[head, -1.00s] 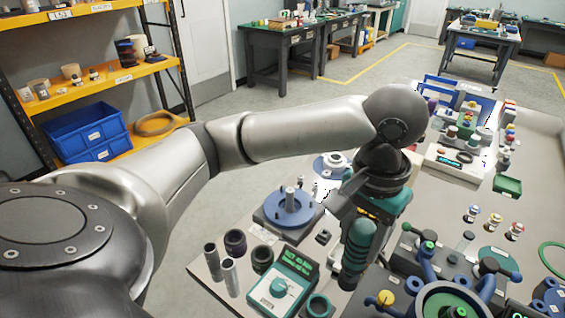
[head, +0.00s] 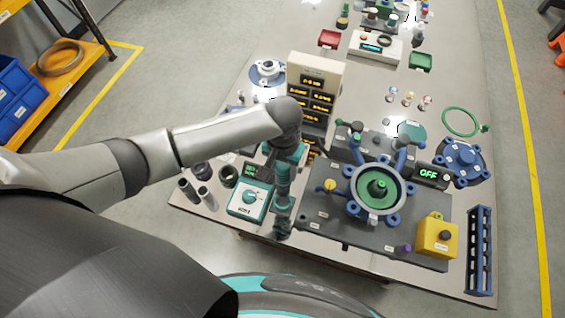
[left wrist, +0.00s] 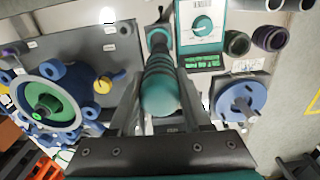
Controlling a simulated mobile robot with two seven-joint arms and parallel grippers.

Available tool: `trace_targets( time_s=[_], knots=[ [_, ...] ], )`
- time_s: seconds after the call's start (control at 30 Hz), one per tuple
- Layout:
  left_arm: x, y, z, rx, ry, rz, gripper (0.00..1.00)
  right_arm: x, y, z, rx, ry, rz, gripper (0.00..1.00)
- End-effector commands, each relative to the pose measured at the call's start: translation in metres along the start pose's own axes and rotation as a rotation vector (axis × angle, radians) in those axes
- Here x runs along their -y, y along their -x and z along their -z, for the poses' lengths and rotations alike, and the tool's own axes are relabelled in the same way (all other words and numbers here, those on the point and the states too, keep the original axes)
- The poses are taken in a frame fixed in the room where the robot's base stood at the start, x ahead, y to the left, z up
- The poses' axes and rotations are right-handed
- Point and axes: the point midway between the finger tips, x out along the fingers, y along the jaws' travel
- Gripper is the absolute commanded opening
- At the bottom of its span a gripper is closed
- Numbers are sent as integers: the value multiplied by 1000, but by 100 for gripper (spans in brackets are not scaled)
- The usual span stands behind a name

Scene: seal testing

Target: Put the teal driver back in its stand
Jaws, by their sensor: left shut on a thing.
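The teal driver (head: 283,186) is held by my left gripper (head: 284,172) near the front edge of the table, between the teal-and-white dial box and the dark fixture plate. In the left wrist view the driver's rounded teal body (left wrist: 162,88) lies between the two fingers of the left gripper (left wrist: 160,112), which is shut on it. Its far end points away from the wrist, toward a dark piece beside the dial box. I cannot make out the stand clearly; the arm and driver cover that spot. My right gripper is not in view.
The dial box (head: 249,199) stands close on the left, with dark rings and metal cylinders beyond it. A blue-ringed fixture (head: 378,188) stands on the right. A yellow box (head: 436,237) and a blue rack (head: 479,250) are further right. A display panel (head: 313,90) rises behind.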

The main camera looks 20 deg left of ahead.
Motion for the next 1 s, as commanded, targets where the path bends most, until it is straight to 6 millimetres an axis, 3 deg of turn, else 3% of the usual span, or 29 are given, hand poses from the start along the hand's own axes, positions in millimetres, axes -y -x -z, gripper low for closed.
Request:
trace_targets(
  time_s=[0.1, 0.27, 0.8, 1.0],
  knots=[
    [-2, -3, -6, -1, -17, -2, 0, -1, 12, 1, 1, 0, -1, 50],
    [-3, -10, -9, -3, -28, -2, 0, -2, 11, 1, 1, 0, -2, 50],
    [-2, -46, -8, -5, -27, -1, 0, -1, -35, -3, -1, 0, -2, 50],
    [-2, -51, -9, -4, -27, -1, 0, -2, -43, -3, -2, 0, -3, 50]
  ],
)
